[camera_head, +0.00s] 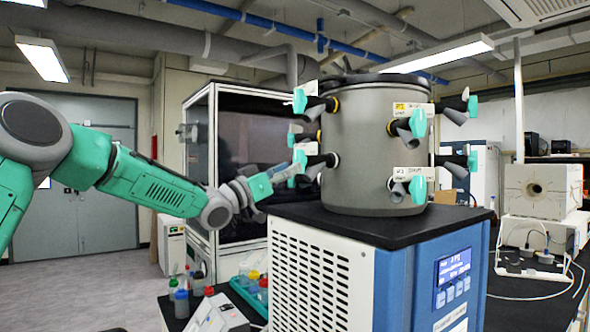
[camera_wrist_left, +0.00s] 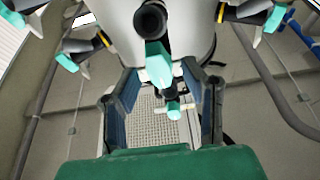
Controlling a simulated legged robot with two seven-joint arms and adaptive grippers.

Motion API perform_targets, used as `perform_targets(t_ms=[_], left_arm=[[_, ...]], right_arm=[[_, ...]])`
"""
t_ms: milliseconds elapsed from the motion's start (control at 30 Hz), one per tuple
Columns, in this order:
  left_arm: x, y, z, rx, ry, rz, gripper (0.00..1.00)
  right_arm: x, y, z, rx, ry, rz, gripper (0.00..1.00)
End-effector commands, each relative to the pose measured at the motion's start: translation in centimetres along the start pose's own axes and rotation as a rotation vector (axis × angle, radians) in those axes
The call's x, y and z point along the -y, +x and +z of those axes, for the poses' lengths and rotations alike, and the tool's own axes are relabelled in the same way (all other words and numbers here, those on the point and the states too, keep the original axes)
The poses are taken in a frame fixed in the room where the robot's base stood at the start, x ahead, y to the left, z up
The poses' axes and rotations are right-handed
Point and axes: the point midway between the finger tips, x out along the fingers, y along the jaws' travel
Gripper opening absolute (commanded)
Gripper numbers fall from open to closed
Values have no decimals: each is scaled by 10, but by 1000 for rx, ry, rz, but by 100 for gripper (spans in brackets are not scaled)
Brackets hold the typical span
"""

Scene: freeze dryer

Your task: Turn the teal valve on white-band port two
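The grey drum (camera_head: 370,150) carries ports with teal valves in an upper and a lower row. A teal valve (camera_head: 300,160) sits on the lower left port, which has a white band (camera_head: 336,160). My left gripper (camera_head: 284,173) is right at this valve, partly overlapping it. In the left wrist view a teal valve (camera_wrist_left: 158,62) shows between the two spread fingers of the gripper (camera_wrist_left: 165,78). I cannot tell whether the fingers touch it. Another teal handle (camera_wrist_left: 173,110) shows lower between the fingers. Port numbers are too small to read surely. My right gripper is out of view.
Other teal valves stand close by at upper left (camera_head: 299,101), lower front (camera_head: 418,189) and right (camera_head: 472,161). The drum rests on a blue-and-white machine (camera_head: 400,280). A glass-fronted cabinet (camera_head: 250,150) stands behind my arm. Bottles (camera_head: 181,303) stand low on the left.

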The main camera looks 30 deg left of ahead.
Motion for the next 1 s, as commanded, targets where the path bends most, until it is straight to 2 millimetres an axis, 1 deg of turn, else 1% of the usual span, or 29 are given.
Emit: perform_targets(t_ms=[33,200,300,400,500,600,1000], left_arm=[[1,-12,0,-1,-5,-2,38],[4,-49,2,0,-6,-2,38],[4,-68,4,1,-7,-2,38],[5,-82,5,3,-4,-2,38],[4,-90,6,5,-4,-2,38],[4,-94,6,6,-4,-1,38],[4,-94,6,5,-4,-1,38]], right_arm=[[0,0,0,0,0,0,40],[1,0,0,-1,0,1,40],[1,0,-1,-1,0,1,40],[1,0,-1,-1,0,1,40],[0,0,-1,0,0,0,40],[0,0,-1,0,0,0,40],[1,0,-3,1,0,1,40]])
